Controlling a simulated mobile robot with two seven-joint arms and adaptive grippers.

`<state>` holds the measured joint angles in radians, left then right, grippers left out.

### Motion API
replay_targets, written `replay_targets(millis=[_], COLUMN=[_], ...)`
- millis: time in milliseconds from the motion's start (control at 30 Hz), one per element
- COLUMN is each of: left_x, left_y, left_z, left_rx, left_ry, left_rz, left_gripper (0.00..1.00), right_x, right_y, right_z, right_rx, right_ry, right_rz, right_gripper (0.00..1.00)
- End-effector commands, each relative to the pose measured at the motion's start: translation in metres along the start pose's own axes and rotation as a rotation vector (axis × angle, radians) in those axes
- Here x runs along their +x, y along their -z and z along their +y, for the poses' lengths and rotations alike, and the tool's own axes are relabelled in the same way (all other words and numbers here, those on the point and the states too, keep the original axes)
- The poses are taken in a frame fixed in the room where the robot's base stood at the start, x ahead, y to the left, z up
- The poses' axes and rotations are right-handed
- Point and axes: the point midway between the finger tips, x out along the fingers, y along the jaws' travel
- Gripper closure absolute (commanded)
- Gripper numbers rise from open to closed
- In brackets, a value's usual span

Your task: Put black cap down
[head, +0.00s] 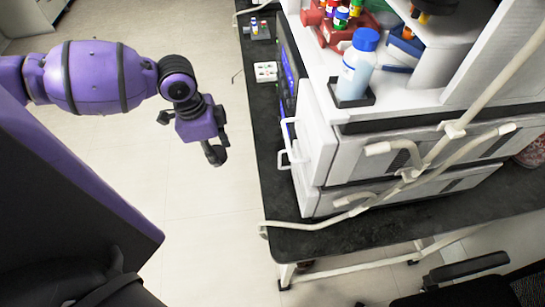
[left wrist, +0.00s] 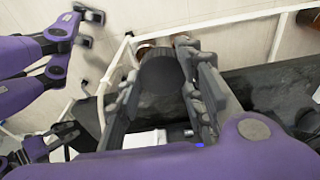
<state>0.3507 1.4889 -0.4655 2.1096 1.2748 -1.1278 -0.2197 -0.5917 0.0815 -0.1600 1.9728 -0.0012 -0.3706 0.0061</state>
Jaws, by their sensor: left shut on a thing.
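My left gripper (head: 213,152) hangs over the pale floor, to the left of the dark bench, in the head view. In the left wrist view its two fingers (left wrist: 160,82) are shut on a dark, round black cap (left wrist: 160,70), held between them. In the head view I cannot make the cap out apart from the dark fingers. My right gripper is not in the head view.
A blue-capped bottle (head: 357,70) stands on top. A small white rack (head: 266,71) sits near the bench's left edge. A chair (head: 465,268) is at lower right.

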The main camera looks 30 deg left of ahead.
Motion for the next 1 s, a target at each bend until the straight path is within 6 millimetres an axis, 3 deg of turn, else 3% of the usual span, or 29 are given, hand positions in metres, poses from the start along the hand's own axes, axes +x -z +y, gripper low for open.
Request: replay_targets(millis=[33,300,533,867,1000], left_x=[0.003,0.009,0.015,0.043,0.065], left_y=[0.017,0.088,0.137,0.133,0.129], left_z=[0.000,-0.001,-0.001,-0.001,0.000], left_rx=[0.002,0.003,0.002,-0.003,-0.003], left_ry=[0.000,0.002,0.002,0.001,-0.001], left_rz=[0.009,0.008,0.004,-0.002,-0.003], left_gripper=[0.79,0.79,0.79,0.79,0.79], right_x=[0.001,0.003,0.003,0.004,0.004], right_y=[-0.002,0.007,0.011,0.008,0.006], right_z=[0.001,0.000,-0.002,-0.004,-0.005], right_rx=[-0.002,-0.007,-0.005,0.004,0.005], right_ry=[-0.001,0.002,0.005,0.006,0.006], right_rz=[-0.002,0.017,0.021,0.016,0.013], right_gripper=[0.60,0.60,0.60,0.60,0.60])
